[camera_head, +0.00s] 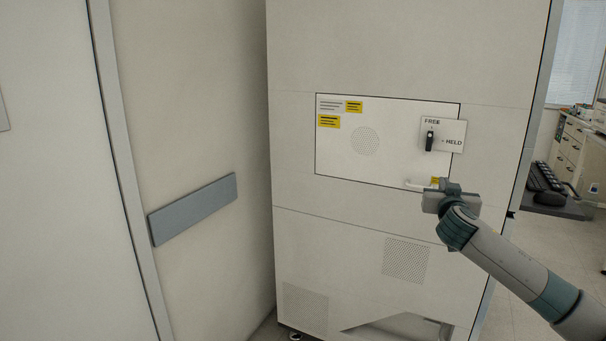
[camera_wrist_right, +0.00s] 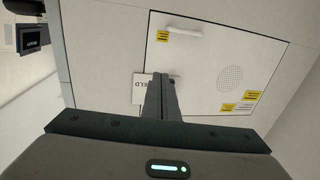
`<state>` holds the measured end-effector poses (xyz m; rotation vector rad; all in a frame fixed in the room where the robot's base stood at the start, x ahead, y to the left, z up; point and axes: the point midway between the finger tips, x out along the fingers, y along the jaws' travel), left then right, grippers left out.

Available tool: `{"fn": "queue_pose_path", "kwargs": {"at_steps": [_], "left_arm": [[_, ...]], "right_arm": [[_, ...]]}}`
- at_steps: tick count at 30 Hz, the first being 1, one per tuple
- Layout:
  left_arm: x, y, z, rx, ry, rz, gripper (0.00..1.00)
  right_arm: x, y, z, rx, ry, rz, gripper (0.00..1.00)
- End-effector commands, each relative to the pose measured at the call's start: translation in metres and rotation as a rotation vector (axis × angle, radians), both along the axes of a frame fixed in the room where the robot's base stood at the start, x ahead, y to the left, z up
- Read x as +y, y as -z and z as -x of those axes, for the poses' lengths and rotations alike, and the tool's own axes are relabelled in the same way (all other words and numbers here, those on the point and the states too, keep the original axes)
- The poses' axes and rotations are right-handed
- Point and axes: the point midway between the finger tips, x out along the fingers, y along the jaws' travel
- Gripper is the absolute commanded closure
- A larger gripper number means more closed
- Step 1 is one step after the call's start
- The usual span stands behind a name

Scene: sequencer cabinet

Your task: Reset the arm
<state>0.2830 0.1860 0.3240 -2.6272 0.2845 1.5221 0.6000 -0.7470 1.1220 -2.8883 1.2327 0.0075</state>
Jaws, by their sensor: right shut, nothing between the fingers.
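The white cabinet (camera_head: 300,150) faces me, with a rectangular panel (camera_head: 390,140) that sits flush in its front. A black lever (camera_head: 429,141) stands upright on a plate marked FREE above and HELD at the right (camera_head: 455,134). The panel has a white handle (camera_head: 414,185) near its lower right corner, also seen in the right wrist view (camera_wrist_right: 182,33). My right gripper (camera_head: 449,186) is shut and empty, in front of the panel's lower right corner, below the lever. Its closed fingers (camera_wrist_right: 162,92) hide most of the lever in the right wrist view. My left gripper is out of view.
A grey wall with a blue-grey rail (camera_head: 193,208) stands at the left, close to the cabinet. At the right are a drawer unit (camera_head: 570,140) and a dark object (camera_head: 546,185) on a low platform. Open floor shows at the lower right.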

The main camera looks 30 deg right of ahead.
Motion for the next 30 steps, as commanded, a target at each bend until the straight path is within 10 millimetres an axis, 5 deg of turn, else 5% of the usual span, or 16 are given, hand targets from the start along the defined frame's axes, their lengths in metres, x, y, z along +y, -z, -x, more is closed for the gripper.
{"fn": "queue_pose_path", "kwargs": {"at_steps": [7, 11, 14, 20, 30], "left_arm": [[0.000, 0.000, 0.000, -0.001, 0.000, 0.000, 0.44], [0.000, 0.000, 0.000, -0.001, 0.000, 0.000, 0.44], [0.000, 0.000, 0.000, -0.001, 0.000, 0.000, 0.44], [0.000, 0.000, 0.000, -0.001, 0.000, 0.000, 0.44], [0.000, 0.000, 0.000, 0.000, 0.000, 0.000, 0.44]], "right_arm": [[0.002, 0.006, 0.000, 0.010, -0.002, -0.003, 1.00], [0.012, 0.031, 0.000, 0.052, -0.012, -0.014, 1.00], [0.027, 0.064, 0.002, 0.112, -0.027, -0.029, 1.00], [0.079, 0.162, 0.017, 0.296, -0.081, -0.068, 1.00], [0.201, 0.325, 0.087, 0.654, -0.233, -0.152, 1.00]]}}
